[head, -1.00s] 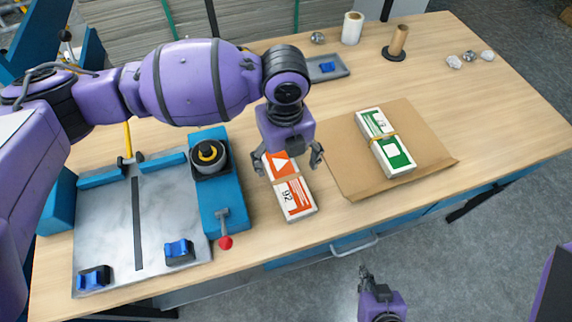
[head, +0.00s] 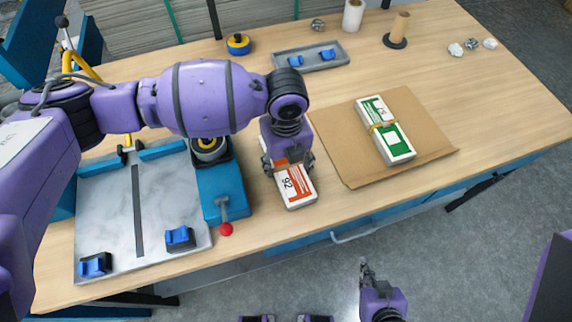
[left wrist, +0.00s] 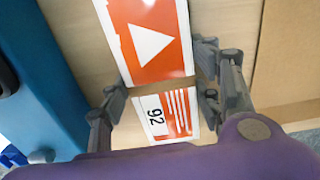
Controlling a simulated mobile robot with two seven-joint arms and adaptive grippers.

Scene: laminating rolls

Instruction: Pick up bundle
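An orange-and-white bundle (head: 294,188) marked 92 lies on the wooden table, right of the blue fixture. My left gripper (head: 288,164) is down over the banded middle, one finger along each long side. In the left wrist view my left gripper (left wrist: 163,95) has its fingers drawn in close against the bundle's sides; the exact contact is hard to see. A green-and-white bundle (head: 386,131) lies on brown cardboard. My right gripper (head: 366,272) hangs empty over the floor, before the table.
The cardboard sheet (head: 430,150) lies right of the orange bundle. The blue fixture with a red-knobbed lever (head: 225,228) and a metal plate (head: 165,225) stands left. A grey tray (head: 342,60) and rolls (head: 352,17) are behind. The right of the table is mostly free.

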